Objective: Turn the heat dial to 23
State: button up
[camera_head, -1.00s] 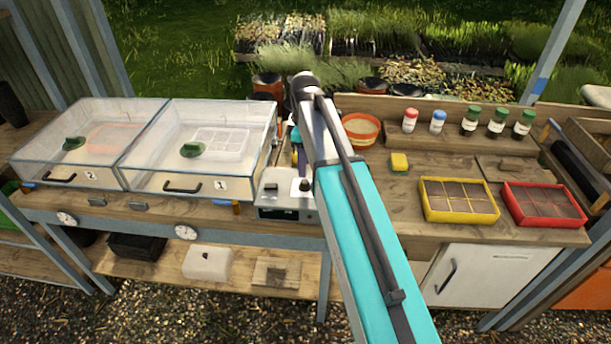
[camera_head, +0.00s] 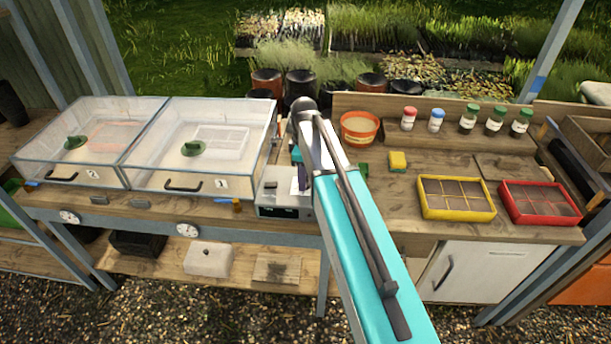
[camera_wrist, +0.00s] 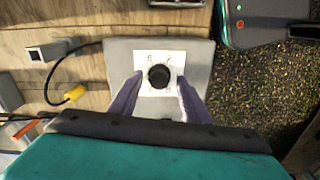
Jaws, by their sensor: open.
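The heat dial (camera_wrist: 158,77) is a round black knob on a white plate with small marks, on top of a grey box (camera_wrist: 203,55). The marks are too small to read. My gripper (camera_wrist: 158,82) is open, with one purple finger on each side of the knob in the wrist view. I cannot tell whether the fingers touch it. In the head view the grey box (camera_head: 270,200) stands right of the clear propagator boxes, with a dark display on its front. My arm hides most of the gripper and the knob there.
Two clear-lidded propagators (camera_head: 75,145) (camera_head: 215,140) stand at left. A black cable with a yellow plug (camera_wrist: 76,93) lies beside the grey box. An orange pot (camera_head: 359,128), a yellow sponge (camera_head: 397,161), several bottles and yellow (camera_head: 457,213) and red (camera_head: 540,215) trays sit at right.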

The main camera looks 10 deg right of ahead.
jog(key=shift+c, duration=0.4)
jog(key=c, duration=1)
jog(key=shift+o, duration=0.2)
jog(key=shift+d, duration=0.15)
jog(key=shift+a, duration=0.2)
jog(key=shift+f+m, duration=0.1)
jog(key=shift+m, duration=0.5)
jog(key=shift+m+b, duration=0.9)
jog(key=shift+m, duration=1.9)
